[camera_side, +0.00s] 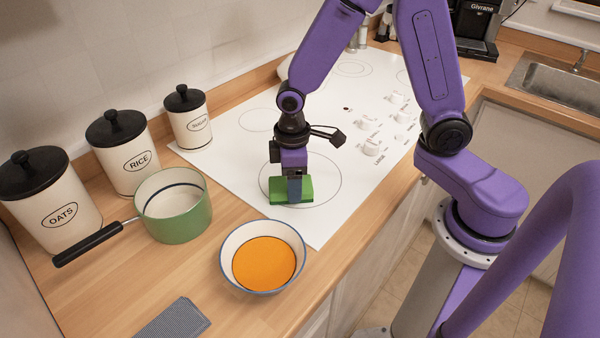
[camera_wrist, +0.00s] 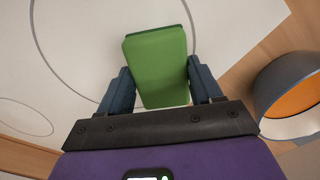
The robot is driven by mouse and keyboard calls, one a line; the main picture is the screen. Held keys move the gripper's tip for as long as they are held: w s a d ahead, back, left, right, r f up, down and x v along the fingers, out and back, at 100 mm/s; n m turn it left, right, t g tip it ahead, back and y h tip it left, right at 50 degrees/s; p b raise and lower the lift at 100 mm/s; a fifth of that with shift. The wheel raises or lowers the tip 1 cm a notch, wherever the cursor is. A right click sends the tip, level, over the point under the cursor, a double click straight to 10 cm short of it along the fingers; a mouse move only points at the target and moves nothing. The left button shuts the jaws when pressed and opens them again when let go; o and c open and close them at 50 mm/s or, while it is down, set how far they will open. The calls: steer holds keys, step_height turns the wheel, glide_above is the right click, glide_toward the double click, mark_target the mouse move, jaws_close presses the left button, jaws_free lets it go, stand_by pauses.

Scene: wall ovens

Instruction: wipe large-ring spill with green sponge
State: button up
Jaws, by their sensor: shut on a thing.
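The green sponge (camera_side: 291,191) is at the large ring (camera_side: 335,185) on the white cooktop, inside its near-left part in the side view. My gripper (camera_side: 293,190) is shut on the sponge from above. In the wrist view the sponge (camera_wrist: 157,66) sits between the two fingers of my gripper (camera_wrist: 158,90), with the ring's outline (camera_wrist: 90,83) curving past it. The sponge looks touching or very close to the cooktop; I cannot tell which. No spill shows around the sponge; any under it is hidden.
A bowl of orange contents (camera_side: 263,257) stands on the counter near the cooktop's front corner. A green pot (camera_side: 174,207) with a black handle stands left. Canisters (camera_side: 120,150) line the wall. Cooktop knobs (camera_side: 372,147) lie right of the gripper. A grey cloth (camera_side: 174,320) lies in front.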

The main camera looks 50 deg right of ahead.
steer(key=shift+a+r, duration=0.1)
steer(key=shift+r, duration=3.95)
